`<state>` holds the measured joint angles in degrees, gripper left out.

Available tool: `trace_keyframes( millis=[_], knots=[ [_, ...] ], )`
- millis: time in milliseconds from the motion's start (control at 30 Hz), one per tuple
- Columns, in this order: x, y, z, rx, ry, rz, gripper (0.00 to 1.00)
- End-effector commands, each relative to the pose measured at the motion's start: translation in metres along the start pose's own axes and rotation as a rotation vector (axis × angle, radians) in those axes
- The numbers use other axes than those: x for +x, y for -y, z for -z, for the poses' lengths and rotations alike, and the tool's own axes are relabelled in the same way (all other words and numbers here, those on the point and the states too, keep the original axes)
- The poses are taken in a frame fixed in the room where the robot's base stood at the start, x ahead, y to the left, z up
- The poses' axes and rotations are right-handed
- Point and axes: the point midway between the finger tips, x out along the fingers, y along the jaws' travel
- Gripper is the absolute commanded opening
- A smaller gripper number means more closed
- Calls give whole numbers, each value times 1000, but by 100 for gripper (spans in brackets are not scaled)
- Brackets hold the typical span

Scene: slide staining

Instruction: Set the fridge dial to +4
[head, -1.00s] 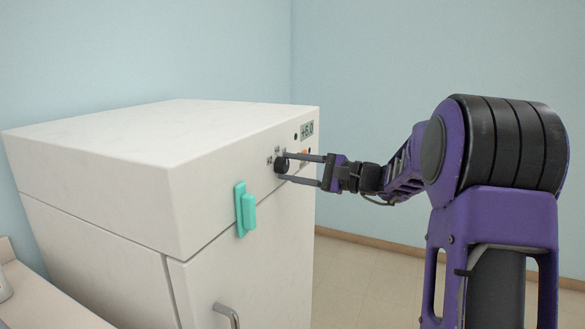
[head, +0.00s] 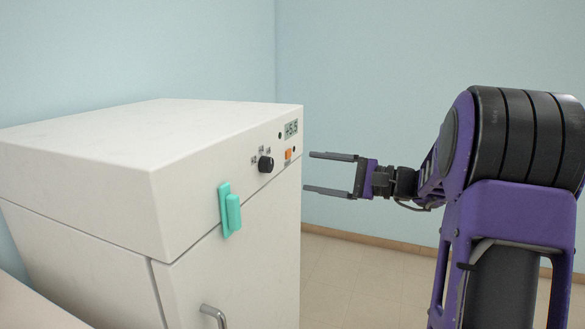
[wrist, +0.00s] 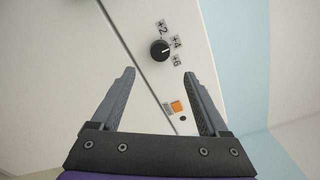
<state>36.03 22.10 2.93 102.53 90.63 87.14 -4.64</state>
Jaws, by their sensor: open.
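The black dial (head: 266,164) is on the upper front of the white fridge (head: 120,150). In the wrist view the dial (wrist: 160,50) has +2 (wrist: 161,27), +4 (wrist: 176,41) and +6 (wrist: 176,61) marked around it. Its white pointer line aims right and slightly up, roughly toward +4. The small display (head: 291,129) seems to read about 5.5, though the digits are hard to read. My gripper (head: 331,172) is open and empty, right of the dial and clear of it. Its fingers also show in the wrist view (wrist: 160,88), with the dial beyond their tips.
An orange button (head: 288,154) sits beside the dial. A teal latch (head: 229,210) and a metal handle (head: 214,315) are lower on the fridge front. Free room and bare floor (head: 350,270) lie to the right of the fridge.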

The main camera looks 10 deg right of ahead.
Motion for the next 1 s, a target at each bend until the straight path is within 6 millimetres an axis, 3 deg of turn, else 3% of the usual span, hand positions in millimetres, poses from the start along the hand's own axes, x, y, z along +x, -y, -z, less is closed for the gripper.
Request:
trace_keyframes(
  millis=[200,400,1000],
  knots=[
    [-48,0,0,1,-4,1,78],
    [-70,0,0,1,-1,0,78],
    [-73,0,0,-1,-1,-3,78]
  ],
)
